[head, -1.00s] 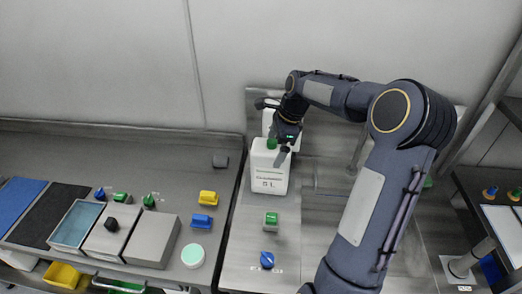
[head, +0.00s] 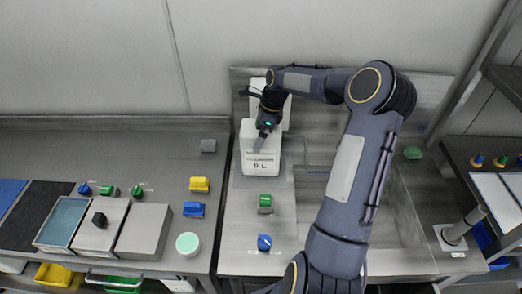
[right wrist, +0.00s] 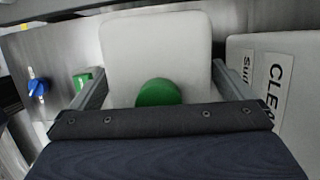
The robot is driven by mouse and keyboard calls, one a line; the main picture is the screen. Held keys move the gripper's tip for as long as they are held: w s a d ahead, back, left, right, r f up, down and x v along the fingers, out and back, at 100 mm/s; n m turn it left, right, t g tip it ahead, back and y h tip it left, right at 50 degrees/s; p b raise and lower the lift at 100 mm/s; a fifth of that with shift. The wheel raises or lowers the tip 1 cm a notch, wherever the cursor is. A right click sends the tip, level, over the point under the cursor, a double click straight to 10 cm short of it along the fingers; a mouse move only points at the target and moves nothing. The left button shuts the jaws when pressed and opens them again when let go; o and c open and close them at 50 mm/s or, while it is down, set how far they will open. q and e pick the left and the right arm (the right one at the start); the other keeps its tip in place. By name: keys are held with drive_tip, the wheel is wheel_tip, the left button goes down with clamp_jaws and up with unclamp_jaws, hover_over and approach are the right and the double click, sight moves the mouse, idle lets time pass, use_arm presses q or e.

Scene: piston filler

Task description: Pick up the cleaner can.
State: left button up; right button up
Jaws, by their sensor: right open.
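A white can (head: 258,163) with a label reading "5 L" stands upright on the steel worktop. Its green cap (right wrist: 158,92) shows in the right wrist view and is hidden behind my gripper in the head view. My right gripper (head: 262,138) is over the can's top, open, with its fingers on either side of the can (right wrist: 155,50). I cannot tell whether they touch it. A second white can (head: 285,112) stands just behind, partly hidden; its label (right wrist: 272,85) starts "CLEA" in the right wrist view. My left gripper is out of view.
A green switch (head: 265,200) and a blue knob (head: 264,242) are in front of the can. A recessed steel basin (head: 395,215) lies to the right, partly behind my arm. Metal boxes (head: 145,230) and yellow and blue blocks (head: 199,184) are at left.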

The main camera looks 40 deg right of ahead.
drive_tip(key=shift+c, duration=0.3)
drive_tip(key=c, duration=1.9)
drive_tip(key=shift+w+r, duration=0.1)
drive_tip(key=shift+r, duration=0.15)
